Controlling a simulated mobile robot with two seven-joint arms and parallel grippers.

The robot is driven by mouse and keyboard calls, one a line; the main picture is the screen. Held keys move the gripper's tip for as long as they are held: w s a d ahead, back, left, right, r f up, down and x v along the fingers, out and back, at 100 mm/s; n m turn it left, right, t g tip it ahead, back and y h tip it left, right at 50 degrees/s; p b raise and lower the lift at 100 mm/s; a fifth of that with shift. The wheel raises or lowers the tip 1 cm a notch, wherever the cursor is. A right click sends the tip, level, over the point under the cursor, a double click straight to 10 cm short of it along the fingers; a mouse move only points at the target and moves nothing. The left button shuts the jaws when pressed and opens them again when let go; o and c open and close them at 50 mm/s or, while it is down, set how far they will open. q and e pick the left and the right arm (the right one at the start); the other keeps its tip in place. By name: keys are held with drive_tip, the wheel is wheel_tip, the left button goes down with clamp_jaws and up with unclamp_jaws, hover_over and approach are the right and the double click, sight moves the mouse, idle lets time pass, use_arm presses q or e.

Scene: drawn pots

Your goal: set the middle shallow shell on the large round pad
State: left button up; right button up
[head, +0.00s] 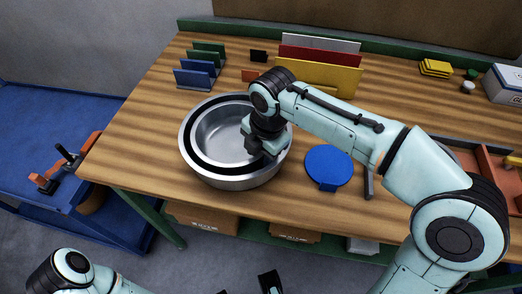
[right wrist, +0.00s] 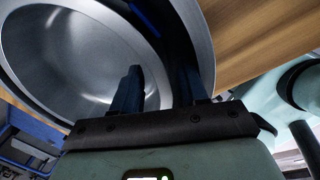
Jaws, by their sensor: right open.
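Round metal shells sit nested on the wooden table in the head view. An inner grey shell (head: 218,138) lies inside a wider silver outer shell (head: 215,178), with a dark ring between them. I cannot tell whether that ring is a separate shell or a shadowed gap. The large round pad (head: 328,166) is a flat blue disc to the right, bare. My right gripper (head: 262,146) is open at the shells' right side. In the right wrist view its fingers (right wrist: 158,88) stand apart near the inner shell's rim (right wrist: 155,60); contact is unclear. Dark fingertips of my left gripper (head: 268,282) show at the bottom edge.
Blue and green racks (head: 197,75) and upright red, yellow and white panels (head: 318,70) stand behind the shells. An orange tray (head: 497,180) is at the right, partly behind my right arm. A blue cart (head: 60,125) stands left of the table.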

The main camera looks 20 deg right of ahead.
wheel_tip(320, 180, up, 13)
drive_tip(key=s+p, duration=0.1)
drive_tip(key=p, duration=0.2)
drive_tip(key=shift+s+d+p, duration=0.25)
drive_tip(key=shift+d+p, duration=0.05)
drive_tip(key=shift+f, duration=0.15)
